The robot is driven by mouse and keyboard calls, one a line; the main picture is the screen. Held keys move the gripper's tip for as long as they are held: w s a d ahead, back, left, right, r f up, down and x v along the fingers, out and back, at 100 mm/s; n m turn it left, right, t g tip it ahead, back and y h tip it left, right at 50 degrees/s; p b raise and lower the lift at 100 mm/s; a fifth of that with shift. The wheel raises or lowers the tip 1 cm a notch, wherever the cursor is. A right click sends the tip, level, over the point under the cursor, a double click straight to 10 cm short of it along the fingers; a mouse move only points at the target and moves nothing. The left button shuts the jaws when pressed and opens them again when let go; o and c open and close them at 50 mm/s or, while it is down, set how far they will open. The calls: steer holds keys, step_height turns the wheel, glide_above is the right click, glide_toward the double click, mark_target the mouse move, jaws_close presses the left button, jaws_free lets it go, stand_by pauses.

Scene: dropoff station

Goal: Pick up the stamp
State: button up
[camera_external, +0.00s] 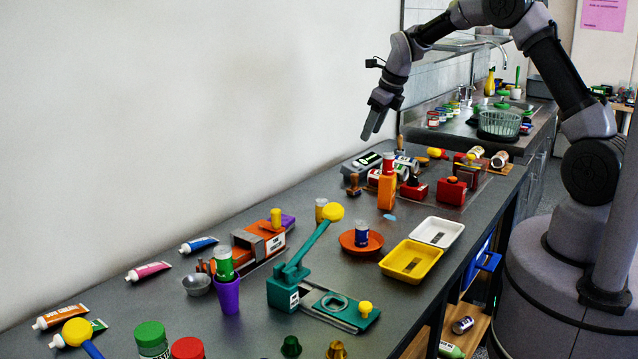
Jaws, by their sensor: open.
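A small brown stamp (353,185) with a knobbed handle stands upright on the dark table, beside a grey device at the far end. My gripper (371,136) hangs above the far part of the table, pointing down, above and slightly right of the stamp in the picture. It is open, and nothing shows between its fingers. The gripper is clear of the stamp and the table.
The grey device (362,162), an orange block (386,192) and red boxes (452,191) crowd the area near the stamp. Closer are a yellow tray (398,270), a white tray (455,228) and a teal lever press (284,294). A wall borders the table's left side.

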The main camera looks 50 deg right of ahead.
mark_target(358, 176)
steer(key=w+d+f+m+b, duration=0.1)
steer(key=w+f, duration=0.1)
steer(key=f, duration=0.2)
steer(key=w+d+f+m+b, duration=0.1)
steer(key=w+f, duration=0.1)
steer(key=f, duration=0.3)
steer(key=w+d+f+m+b, duration=0.1)
steer(key=d+f, duration=0.1)
steer(key=f, duration=0.3)
steer(key=shift+w+f, duration=0.2)
steer(key=shift+w, duration=0.2)
steer(key=b+x, duration=0.2)
steer(key=x, duration=0.4)
steer(key=shift+s+d, duration=0.1)
